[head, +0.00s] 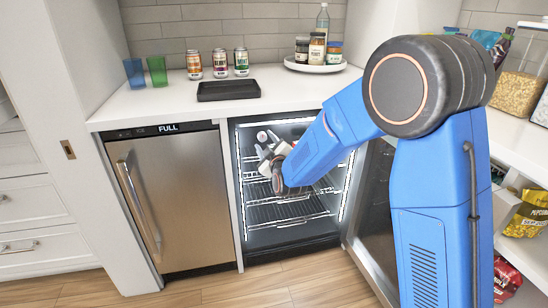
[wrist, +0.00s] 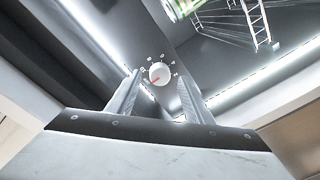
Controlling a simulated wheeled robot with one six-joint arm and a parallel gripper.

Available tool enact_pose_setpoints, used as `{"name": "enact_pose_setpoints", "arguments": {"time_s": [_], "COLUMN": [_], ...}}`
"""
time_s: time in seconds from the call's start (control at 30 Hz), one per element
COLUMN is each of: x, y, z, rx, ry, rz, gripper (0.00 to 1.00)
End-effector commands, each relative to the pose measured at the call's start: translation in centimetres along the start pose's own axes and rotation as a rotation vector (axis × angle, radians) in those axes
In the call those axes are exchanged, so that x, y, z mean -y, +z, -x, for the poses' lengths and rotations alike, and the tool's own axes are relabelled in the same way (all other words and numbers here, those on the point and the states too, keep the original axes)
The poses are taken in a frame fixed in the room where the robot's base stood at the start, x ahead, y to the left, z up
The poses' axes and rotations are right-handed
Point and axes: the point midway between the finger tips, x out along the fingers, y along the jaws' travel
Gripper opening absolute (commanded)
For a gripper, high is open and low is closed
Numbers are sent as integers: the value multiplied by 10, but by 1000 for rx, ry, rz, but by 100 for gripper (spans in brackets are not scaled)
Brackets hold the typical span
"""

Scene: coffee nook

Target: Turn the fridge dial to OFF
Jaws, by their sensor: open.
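The fridge dial (wrist: 159,73) is a round white knob on the dark inner wall of the fridge. Its red mark lies at the lower left of the knob in the wrist view. Small white labels surround it, too small to read. My gripper (wrist: 161,92) is open and empty, with one finger on each side of the dial in the picture; I cannot tell whether either touches it. In the head view my gripper (head: 267,158) reaches into the upper part of the open fridge (head: 290,222), and my arm hides part of the interior.
Wire shelves (head: 285,208) cross the fridge below my gripper. The open fridge door (head: 375,205) stands at the right, behind my arm. A steel appliance (head: 178,200) marked FULL is left of the fridge. A black tray (head: 228,89) and several cans stand on the counter above.

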Motion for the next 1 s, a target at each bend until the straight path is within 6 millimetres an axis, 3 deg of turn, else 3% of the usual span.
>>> {"name": "enact_pose_setpoints", "arguments": {"time_s": [0.6,0.8,1.0], "x": [1,0,1], "y": [0,0,1], "z": [121,147,156], "rx": [0,1,1], "ry": [-2,-1,-1], "rz": [0,0,0], "gripper": [47,47,47]}}
